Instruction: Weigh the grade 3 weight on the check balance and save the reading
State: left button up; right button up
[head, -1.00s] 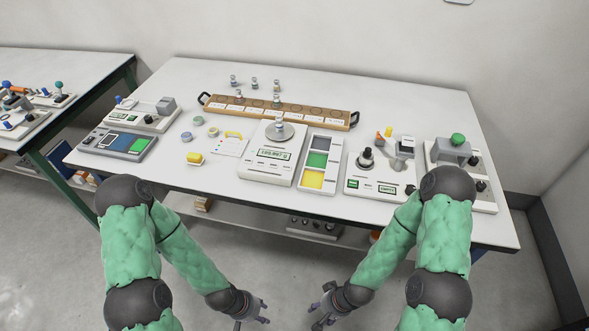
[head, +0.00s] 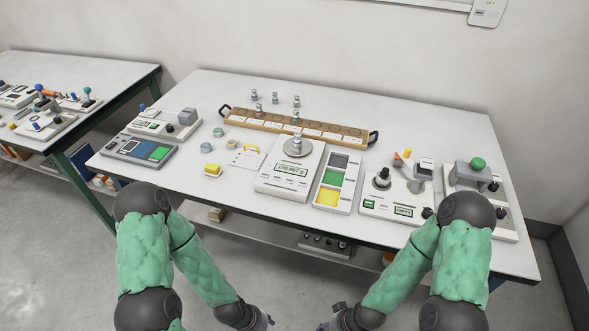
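A white balance (head: 290,172) stands in the middle of the table. Its lit display appears to show a reading near 200 g, too small to read surely. A small metal weight (head: 297,138) stands on its round pan (head: 298,149). Several other small metal weights (head: 275,99) stand behind the wooden rack (head: 330,133), and a couple stand on the rack, one at its left part (head: 259,109). I cannot read their grades. My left gripper (head: 264,321) and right gripper (head: 328,325) are low in front of the table, empty-looking and partly cut off by the frame's bottom edge.
A panel with grey, green and yellow fields (head: 338,180) lies right of the balance. Devices with knobs (head: 397,195) stand at the right. A blue-screened device (head: 138,149) is at the left. A yellow block (head: 212,170) and a card (head: 246,157) lie between. Another table (head: 80,70) stands left.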

grip_shut()
dwell(1.2)
